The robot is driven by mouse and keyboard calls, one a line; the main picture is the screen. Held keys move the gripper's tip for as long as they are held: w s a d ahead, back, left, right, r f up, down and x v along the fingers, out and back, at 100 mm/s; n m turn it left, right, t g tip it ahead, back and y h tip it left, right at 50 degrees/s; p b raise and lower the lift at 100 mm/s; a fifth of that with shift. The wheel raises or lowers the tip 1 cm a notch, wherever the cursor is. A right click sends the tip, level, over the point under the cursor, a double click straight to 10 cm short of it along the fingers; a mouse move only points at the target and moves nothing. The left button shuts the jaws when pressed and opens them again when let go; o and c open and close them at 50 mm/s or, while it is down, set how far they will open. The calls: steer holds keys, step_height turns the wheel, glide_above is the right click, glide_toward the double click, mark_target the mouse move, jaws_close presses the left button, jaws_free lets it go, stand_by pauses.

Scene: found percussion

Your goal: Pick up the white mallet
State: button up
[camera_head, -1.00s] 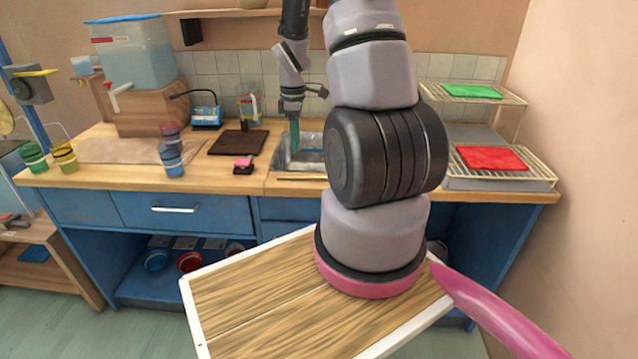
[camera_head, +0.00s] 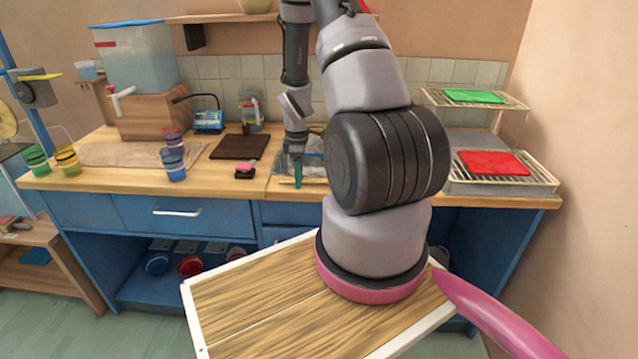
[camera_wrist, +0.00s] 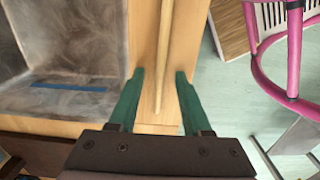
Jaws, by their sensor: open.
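A thin pale wooden stick (camera_wrist: 164,45) lies along the front strip of the counter in the wrist view. It looks like the handle of the white mallet, but no mallet head shows. My gripper (camera_wrist: 160,73) is open, with its green fingers on either side of the stick's near end and a gap on each side. In the head view my gripper (camera_head: 297,184) points down at the counter's front edge, just in front of the sink. The stick is too small there to make out clearly.
The sink basin (camera_wrist: 75,60) lies beside the stick in the wrist view. The wooden counter (camera_head: 220,182) carries a pink-and-black block (camera_head: 245,172), a dark board (camera_head: 239,147) and stacked cups (camera_head: 173,160) to the left. A wire rack (camera_head: 500,180) with a red sheet stands right.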

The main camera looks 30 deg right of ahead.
jaws_close()
stand_by(1.4)
